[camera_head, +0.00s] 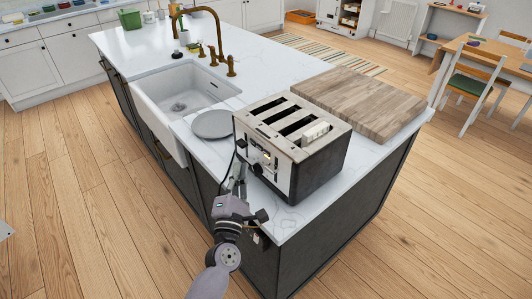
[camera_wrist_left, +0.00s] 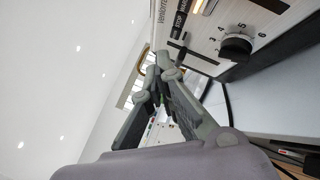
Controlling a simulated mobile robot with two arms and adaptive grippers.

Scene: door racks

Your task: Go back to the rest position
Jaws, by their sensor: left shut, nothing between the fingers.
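My left gripper (camera_head: 238,172) is shut and empty, at the front of a black-and-silver toaster (camera_head: 275,152). In the left wrist view its fingertips (camera_wrist_left: 160,72) meet beside the toaster's front panel (camera_wrist_left: 225,25), close to a lever (camera_wrist_left: 180,45) and left of a numbered dial (camera_wrist_left: 236,46). I cannot tell whether the fingers touch the toaster. A pale item (camera_head: 315,132) shows in one slot on the toaster's top. My right gripper is not in view.
The toaster stands at the near corner of a white island countertop (camera_head: 375,165). A wooden board (camera_head: 365,100) lies behind it and a grey plate (camera_head: 212,124) to its left. A sink (camera_head: 180,88) and brass tap (camera_head: 205,30) are farther back. Wooden floor (camera_head: 80,205) is clear around the island.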

